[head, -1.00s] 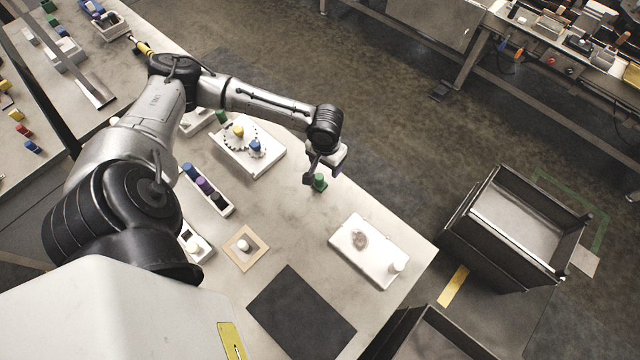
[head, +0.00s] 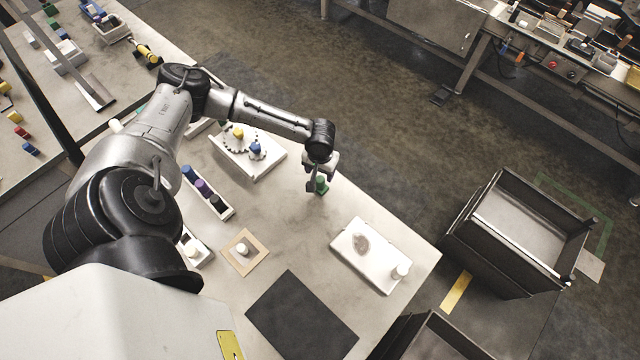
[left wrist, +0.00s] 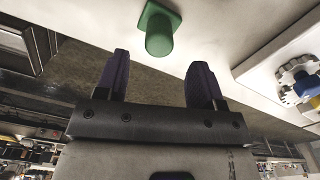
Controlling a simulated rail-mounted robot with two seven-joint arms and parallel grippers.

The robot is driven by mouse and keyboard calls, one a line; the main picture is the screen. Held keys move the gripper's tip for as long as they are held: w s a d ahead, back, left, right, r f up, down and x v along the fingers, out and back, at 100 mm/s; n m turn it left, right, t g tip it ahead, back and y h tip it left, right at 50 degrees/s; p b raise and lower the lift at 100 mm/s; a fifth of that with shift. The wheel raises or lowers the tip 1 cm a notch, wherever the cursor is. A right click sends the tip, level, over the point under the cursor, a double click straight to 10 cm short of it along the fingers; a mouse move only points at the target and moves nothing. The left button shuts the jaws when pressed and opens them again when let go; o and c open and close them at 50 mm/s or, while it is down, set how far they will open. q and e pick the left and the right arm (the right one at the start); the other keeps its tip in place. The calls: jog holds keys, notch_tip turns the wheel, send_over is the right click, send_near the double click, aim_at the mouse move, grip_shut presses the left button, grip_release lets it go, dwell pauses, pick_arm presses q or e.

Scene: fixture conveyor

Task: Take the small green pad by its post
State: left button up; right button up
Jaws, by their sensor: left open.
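The small green pad (head: 321,186) stands on the light table near its far edge, with its post up. In the left wrist view the green pad (left wrist: 160,29) shows its square base and round post, ahead of the fingertips and roughly centred between them. My left gripper (head: 316,181) is at the pad in the head view and partly covers it. In the left wrist view the left gripper (left wrist: 158,75) has its two dark fingers apart with nothing between them. The post is not between the fingers. My right gripper is not in view.
A white plate with yellow and blue posts and gears (head: 247,159) lies to the left of the pad. A white block with a white post (head: 368,255) lies to the right. A black mat (head: 302,316) lies nearer. Dark bins (head: 515,230) stand off the table at right.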

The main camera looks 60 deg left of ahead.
aim_at(320, 179)
pick_arm(q)
jog(key=shift+d+f, duration=0.2)
jog(key=shift+f, duration=2.15)
jog(key=shift+s, duration=0.1)
jog(key=c, duration=1)
jog(key=shift+r, duration=0.5)
jog(key=r, duration=0.2)
jog(key=d+r, duration=0.1)
jog(key=shift+r, duration=0.35)
jog(key=d+r, duration=0.6)
jog(key=d, duration=0.4)
jog(key=shift+w+d+r, duration=0.15)
jog(key=shift+w+d, duration=0.05)
jog(key=shift+d, duration=0.15)
